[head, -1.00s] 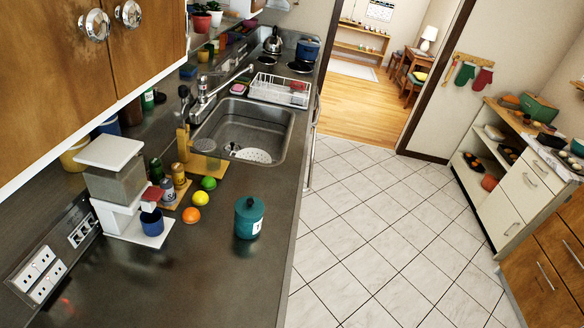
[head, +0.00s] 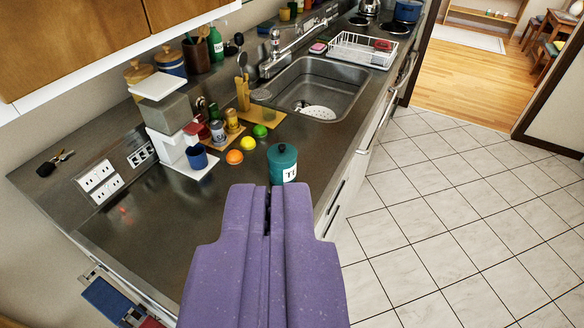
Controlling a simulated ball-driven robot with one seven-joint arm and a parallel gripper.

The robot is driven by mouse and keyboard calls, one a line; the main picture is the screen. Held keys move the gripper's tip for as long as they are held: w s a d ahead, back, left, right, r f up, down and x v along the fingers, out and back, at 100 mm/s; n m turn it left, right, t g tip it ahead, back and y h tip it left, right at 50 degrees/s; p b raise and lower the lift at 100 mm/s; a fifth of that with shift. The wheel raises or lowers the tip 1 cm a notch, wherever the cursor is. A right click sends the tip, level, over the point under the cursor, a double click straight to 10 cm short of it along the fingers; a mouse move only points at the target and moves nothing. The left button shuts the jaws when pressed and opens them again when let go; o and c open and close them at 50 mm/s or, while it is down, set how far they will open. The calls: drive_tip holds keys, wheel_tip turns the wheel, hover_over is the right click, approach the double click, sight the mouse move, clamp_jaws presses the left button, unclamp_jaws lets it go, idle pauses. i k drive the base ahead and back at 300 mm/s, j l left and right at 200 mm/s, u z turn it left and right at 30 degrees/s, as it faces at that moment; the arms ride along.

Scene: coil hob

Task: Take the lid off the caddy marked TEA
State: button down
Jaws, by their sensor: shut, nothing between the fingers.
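The teal caddy (head: 284,168) stands upright on the dark counter near its front edge. It has a white label, of which only the first letters show, seemingly a T and part of another. Its teal lid (head: 282,152) with a dark knob is on top. My purple gripper (head: 267,196) is in the lower middle of the view, its fingers together and empty. Its tips show just below the caddy in the picture and cover the caddy's lower part. I cannot tell whether they touch it.
Left of the caddy are an orange (head: 234,157), a lemon (head: 248,144), a lime (head: 260,131) and a white coffee machine (head: 178,135) with a blue cup (head: 197,157). The sink (head: 318,85) lies behind. The counter's front left is clear.

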sight(282, 153)
drive_tip(key=i+l+u, duration=0.2)
drive_tip(key=i+l, duration=0.35)
drive_tip(key=l, duration=0.15)
drive_tip(key=i+l+u, duration=0.3)
drive_tip(key=i+l, duration=0.65)
drive_tip(key=i, duration=0.15)
